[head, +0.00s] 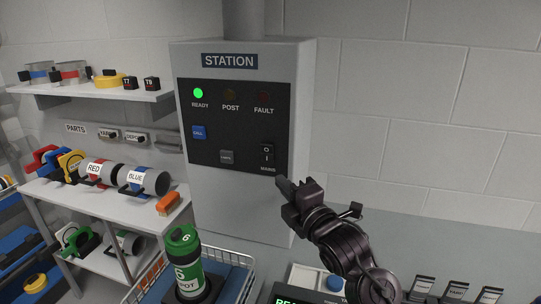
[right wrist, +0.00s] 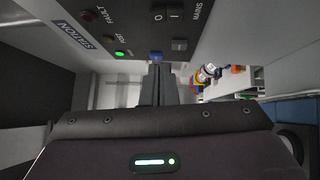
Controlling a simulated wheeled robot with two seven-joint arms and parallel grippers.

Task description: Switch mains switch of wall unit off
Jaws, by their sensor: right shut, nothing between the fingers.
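The wall unit (head: 215,190) is a grey box labelled STATION with a black panel (head: 215,115). The mains switch (head: 267,155) is a small black rocker marked O and I at the panel's lower right, above the word MAINS. It also shows at the top of the right wrist view (right wrist: 166,15). Which side is pressed in is too small to tell. The green READY light (head: 198,93) is lit; POST and FAULT are dark. My right gripper (head: 284,187) is shut and empty, its tips below and slightly right of the switch, apart from it. My left gripper is out of view.
A blue button (head: 198,132) and a grey button (head: 226,156) sit left of the switch. A green canister (head: 184,262) stands in a wire basket (head: 245,285) below the unit. Shelves with tubes and parts are at left. The wall right of the unit is bare.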

